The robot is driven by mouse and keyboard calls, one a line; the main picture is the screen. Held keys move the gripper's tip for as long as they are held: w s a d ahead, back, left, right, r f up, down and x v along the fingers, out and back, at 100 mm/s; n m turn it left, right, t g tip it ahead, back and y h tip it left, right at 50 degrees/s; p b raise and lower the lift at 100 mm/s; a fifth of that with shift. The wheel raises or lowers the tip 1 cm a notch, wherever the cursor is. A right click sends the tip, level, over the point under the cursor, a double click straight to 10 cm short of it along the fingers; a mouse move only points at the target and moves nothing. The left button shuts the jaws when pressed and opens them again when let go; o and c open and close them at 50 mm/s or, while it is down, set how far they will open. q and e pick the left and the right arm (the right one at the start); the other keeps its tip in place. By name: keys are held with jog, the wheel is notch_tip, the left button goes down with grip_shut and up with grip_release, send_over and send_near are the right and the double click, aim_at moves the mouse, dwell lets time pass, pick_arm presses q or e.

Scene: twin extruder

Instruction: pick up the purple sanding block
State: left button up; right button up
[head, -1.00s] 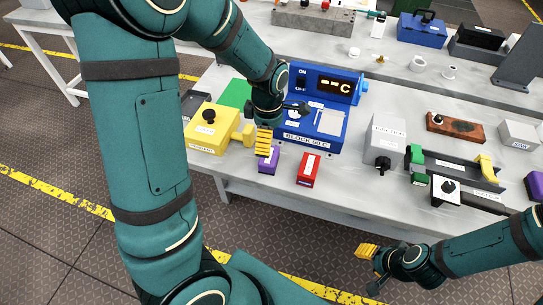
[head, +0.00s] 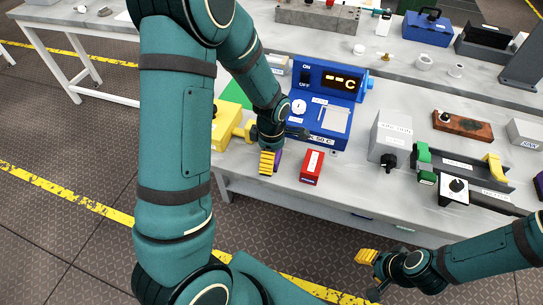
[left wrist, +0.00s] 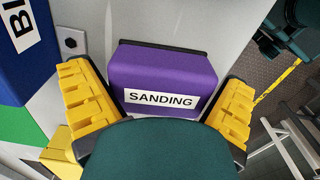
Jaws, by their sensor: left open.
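The purple sanding block (left wrist: 162,72), with a dark edge and a white SANDING label, lies on the grey bench. In the head view only a sliver of it (head: 279,157) shows behind my left gripper (head: 267,162). In the left wrist view my left gripper (left wrist: 158,92) is open, with one yellow finger on each side of the block's near part. Whether the fingers touch it I cannot tell. My right gripper (head: 370,265) is low in front of the bench, away from the block; its finger gap is unclear.
A red box (head: 312,168) stands close to the right of the block. The blue heater unit (head: 325,110) stands behind, and a yellow box (head: 224,128) stands to the left. A grey box (head: 390,137) is farther right. Bare bench lies between the red and grey boxes.

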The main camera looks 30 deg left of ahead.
pick_arm(q)
jog(key=shift+r, duration=0.1)
jog(key=c, duration=1)
notch_tip(320, 180, up, 10)
jog(key=shift+p, duration=1.15)
jog(key=o, duration=0.5)
jog(key=c, duration=0.5)
jog(key=shift+s, duration=0.15)
